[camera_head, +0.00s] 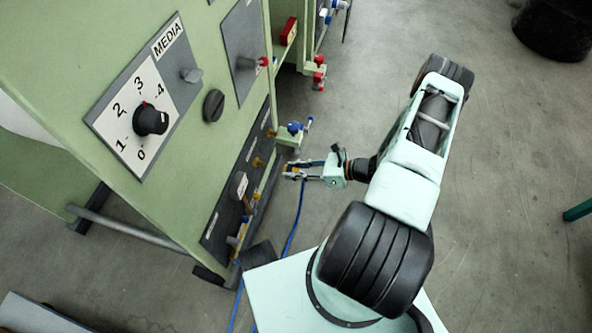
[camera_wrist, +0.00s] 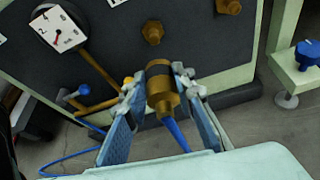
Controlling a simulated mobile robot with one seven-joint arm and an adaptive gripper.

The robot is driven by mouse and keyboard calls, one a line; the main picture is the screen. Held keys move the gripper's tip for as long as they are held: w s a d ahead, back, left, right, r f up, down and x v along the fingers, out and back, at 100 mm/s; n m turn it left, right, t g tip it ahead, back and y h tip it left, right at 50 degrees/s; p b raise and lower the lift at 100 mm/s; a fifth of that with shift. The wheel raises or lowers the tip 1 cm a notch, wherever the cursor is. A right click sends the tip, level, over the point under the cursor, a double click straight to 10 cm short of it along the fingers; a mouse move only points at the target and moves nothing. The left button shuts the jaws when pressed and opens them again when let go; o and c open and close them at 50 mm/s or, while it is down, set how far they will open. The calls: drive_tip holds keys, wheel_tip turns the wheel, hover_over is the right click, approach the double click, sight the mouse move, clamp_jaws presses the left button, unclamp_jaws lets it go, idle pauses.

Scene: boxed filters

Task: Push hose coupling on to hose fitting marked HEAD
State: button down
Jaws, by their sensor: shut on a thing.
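My gripper (camera_wrist: 158,86) is shut on the brass hose coupling (camera_wrist: 161,92), which has a dark band and sits between the fingertips. A blue hose (camera_wrist: 178,136) runs from its back end. In the wrist view a brass fitting (camera_wrist: 152,32) on the dark panel lies just beyond the coupling, with a visible gap between them. A second brass fitting (camera_wrist: 228,6) is at the top right. No HEAD label is readable. In the head view my gripper (camera_head: 287,170) is in front of the panel's lower part, near two brass fittings (camera_head: 257,162) (camera_head: 270,132).
A pressure gauge (camera_wrist: 62,32) and brass pipe (camera_wrist: 97,70) with a blue-ended valve are at the left. A blue knob (camera_wrist: 308,52) is at the right. The green cabinet (camera_head: 150,190) carries a MEDIA dial (camera_head: 150,120). Floor right of my arm is largely clear.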

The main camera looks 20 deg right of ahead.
drive_tip(key=shift+w+a, duration=0.8)
drive_tip(key=shift+a, duration=0.3)
drive_tip(key=shift+w+a, duration=0.75)
drive_tip(key=shift+a, duration=0.35)
drive_tip(key=shift+w+a+b, duration=0.25)
drive_tip(key=shift+w+a, duration=0.35)
drive_tip(key=shift+a, duration=0.2)
drive_tip(key=shift+w+a+b, duration=0.25)
drive_tip(key=shift+w+a, duration=0.3)
drive_tip(key=shift+a, duration=0.25)
idle(0.6)
drive_tip(key=c, duration=1.5)
unclamp_jaws()
drive_tip(key=shift+c, duration=0.2)
drive_tip(key=shift+d, duration=0.1)
drive_tip(key=v, duration=1.1)
drive_tip(key=shift+s+d+r, duration=0.2)
drive_tip(key=shift+d+r, duration=0.05)
